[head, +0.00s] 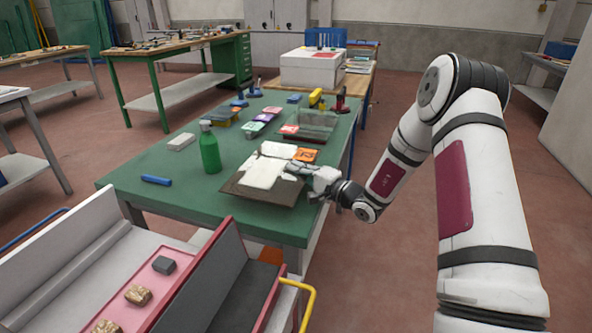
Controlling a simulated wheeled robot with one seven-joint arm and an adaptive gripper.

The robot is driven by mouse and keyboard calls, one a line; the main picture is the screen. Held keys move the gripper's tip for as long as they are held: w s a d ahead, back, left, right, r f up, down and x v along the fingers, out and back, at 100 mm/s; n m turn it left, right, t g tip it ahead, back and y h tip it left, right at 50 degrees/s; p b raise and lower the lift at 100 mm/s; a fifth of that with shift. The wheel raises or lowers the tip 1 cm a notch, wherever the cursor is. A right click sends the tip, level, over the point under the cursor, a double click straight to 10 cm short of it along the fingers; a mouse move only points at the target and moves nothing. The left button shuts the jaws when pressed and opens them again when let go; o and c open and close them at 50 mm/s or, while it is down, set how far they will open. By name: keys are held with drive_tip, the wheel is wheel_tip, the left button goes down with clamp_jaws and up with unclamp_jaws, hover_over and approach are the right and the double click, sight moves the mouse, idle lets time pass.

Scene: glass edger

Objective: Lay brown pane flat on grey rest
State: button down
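A flat dark brown-grey board (284,198) lies on the green table, with white sheets or pads (262,172) on top of it. I cannot tell whether this board is the brown pane or the grey rest, and no other clear brown pane shows. My gripper (292,172) is low over the right side of the board, reaching in from the right beside the white sheets. Its fingers are small and blend with the pale sheets, so its opening and any hold are unclear.
A green spray bottle (209,150) stands left of the board. A blue marker (156,180) and white block (182,142) lie further left. An orange card (305,155) and a clear bin (317,122) are behind. A pink-lined cart (185,262) stands in front.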

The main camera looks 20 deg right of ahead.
drive_tip(key=shift+f, duration=0.1)
drive_tip(key=c, duration=1.7)
unclamp_jaws()
drive_tip(key=shift+f, duration=0.1)
drive_tip(key=shift+s, duration=0.15)
drive_tip(key=v, duration=1.1)
drive_tip(key=shift+s+d, duration=0.25)
drive_tip(key=shift+s, duration=0.05)
